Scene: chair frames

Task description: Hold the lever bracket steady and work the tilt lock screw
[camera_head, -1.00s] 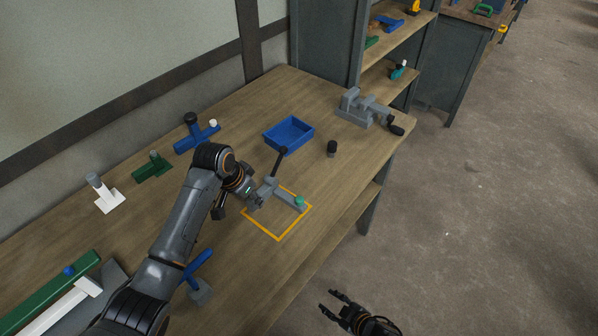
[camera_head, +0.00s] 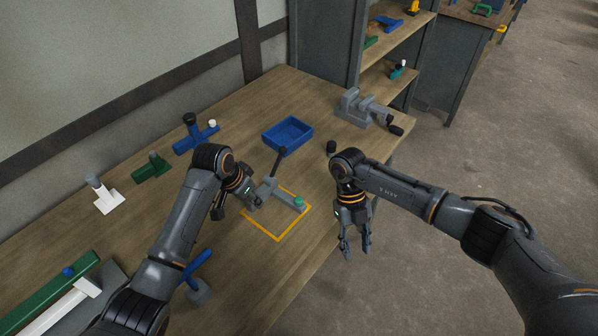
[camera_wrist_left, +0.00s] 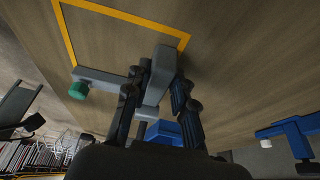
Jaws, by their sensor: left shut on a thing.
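The grey lever bracket (camera_head: 286,198) lies on the bench inside an orange square outline (camera_head: 278,239). It has a dark lever (camera_head: 279,163) standing tilted up and a green-topped screw (camera_head: 299,202) at its right end. My left gripper (camera_head: 256,203) is shut on the bracket's grey body. In the left wrist view the bracket (camera_wrist_left: 160,77) sits between the left fingers, and the green screw head (camera_wrist_left: 79,90) shows at the left. My right gripper (camera_head: 356,250) is open and empty, fingers pointing down, to the right of the bracket and apart from it, by the bench's front edge.
A blue tray (camera_head: 288,136) stands behind the bracket, with a dark cylinder (camera_head: 331,147) near my right arm. A grey vise (camera_head: 363,108) is at the far right. Blue, green and white parts (camera_head: 153,168) line the wall side. A blue-handled part (camera_head: 199,290) stands near my left arm.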

